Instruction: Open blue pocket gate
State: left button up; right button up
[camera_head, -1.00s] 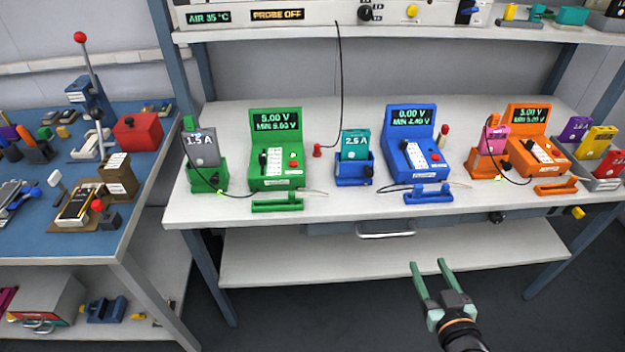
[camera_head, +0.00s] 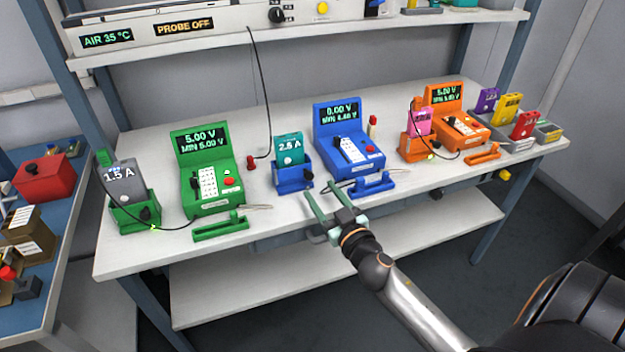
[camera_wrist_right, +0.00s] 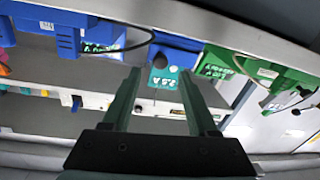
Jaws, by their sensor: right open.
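The blue pocket (camera_head: 288,183) stands on the white bench with a teal 2.5 A cell (camera_head: 289,147) upright in it. A dark knob (camera_head: 309,175) sits on the pocket's front; it also shows in the right wrist view (camera_wrist_right: 159,61). My right gripper (camera_head: 321,188) is open and empty, in front of the pocket and slightly to its right, fingers pointing toward the bench. In the right wrist view, which is upside down, the blue pocket (camera_wrist_right: 182,43) and teal cell (camera_wrist_right: 166,81) lie beyond and between my open fingers (camera_wrist_right: 160,74). My left gripper is out of view.
A blue tester (camera_head: 349,139) reading 0.00 V stands right of the pocket, with a blue bar handle (camera_head: 373,185) before it. A green tester (camera_head: 203,180) is to the left, an orange pocket (camera_head: 416,149) to the right. A thin cable lies near the pocket's front.

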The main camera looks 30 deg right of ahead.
aim_at(310, 178)
jog(key=shift+w+d, duration=0.15)
jog(key=shift+w, duration=1.1)
jog(key=shift+w+d, duration=0.15)
jog(key=shift+w, duration=1.05)
grip_shut()
